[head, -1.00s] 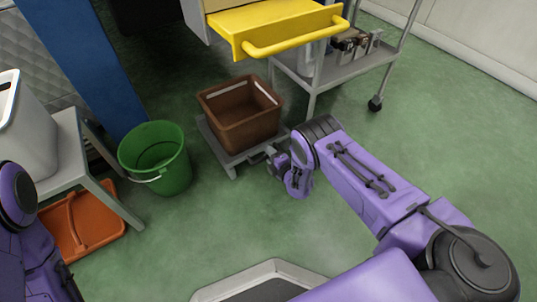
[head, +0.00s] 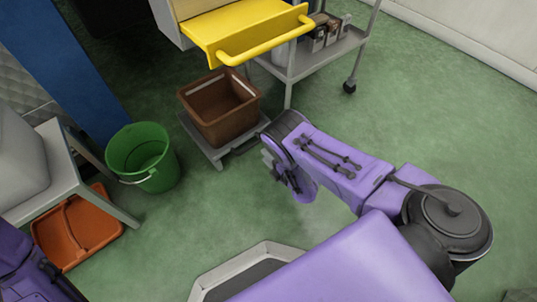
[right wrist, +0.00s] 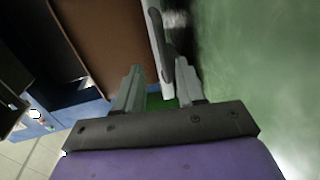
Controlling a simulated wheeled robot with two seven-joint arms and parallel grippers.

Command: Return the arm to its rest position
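My right arm reaches in from the lower right of the head view. Its gripper (head: 270,165) hangs low, just right of the grey dolly under a brown crate, partly hidden by my own wrist.
The brown crate (head: 231,128) sits on its dolly (head: 205,147). A green bucket (head: 160,178) and an orange tray (head: 103,238) stand left. A yellow drawer (head: 245,27) juts out above. A grey cart (head: 330,55) stands behind. Green floor is clear at right.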

